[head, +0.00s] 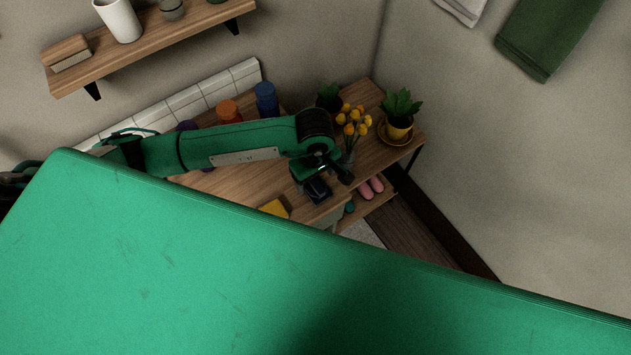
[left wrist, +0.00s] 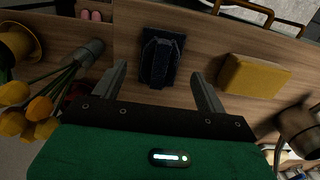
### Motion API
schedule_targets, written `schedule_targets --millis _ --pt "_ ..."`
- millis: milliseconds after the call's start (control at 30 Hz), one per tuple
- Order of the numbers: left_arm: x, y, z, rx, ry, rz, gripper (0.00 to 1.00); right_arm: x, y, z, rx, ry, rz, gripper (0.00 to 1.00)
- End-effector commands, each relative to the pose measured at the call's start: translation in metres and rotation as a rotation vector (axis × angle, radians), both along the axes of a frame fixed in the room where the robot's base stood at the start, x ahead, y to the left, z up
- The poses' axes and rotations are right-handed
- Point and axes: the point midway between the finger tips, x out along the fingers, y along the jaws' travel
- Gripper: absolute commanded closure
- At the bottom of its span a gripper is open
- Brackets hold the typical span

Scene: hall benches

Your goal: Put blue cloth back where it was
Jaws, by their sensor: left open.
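The blue cloth (head: 317,191) is a dark navy folded bundle lying on the wooden bench top, close to its front edge. In the left wrist view the cloth (left wrist: 160,58) stands a little raised in its middle. My left gripper (head: 333,175) is open and empty just by the cloth in the head view. In the left wrist view its two fingers (left wrist: 158,78) stand on either side of the near end of the cloth, with gaps on both sides. I cannot tell the exact height above the bench. My right gripper is in neither view.
A yellow block (left wrist: 254,75) lies beside the cloth. Yellow flowers in a vase (head: 350,125) and a potted plant (head: 399,122) stand at the bench's right. Orange (head: 228,111) and blue (head: 266,98) jars stand behind my arm. Pink slippers (head: 371,187) sit on a lower shelf.

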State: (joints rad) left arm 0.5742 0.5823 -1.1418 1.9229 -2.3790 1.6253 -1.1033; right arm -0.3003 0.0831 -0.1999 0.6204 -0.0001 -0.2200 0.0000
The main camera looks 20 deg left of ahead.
Motion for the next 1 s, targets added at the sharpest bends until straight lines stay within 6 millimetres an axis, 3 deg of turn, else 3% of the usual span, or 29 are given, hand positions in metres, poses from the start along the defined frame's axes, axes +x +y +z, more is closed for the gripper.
schedule_targets --millis 100,400,600,1000 --pt "0.002 0.000 0.025 -0.002 -0.007 -0.001 0.26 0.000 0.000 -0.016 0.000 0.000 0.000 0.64" --pt "0.002 0.000 0.078 -0.002 -0.004 0.000 0.26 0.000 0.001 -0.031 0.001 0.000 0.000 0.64" --pt "0.001 0.001 0.090 -0.001 -0.001 0.001 0.26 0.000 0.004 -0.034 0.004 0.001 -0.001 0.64" --pt "0.000 0.001 0.091 0.000 0.000 0.001 0.26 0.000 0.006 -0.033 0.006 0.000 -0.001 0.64"
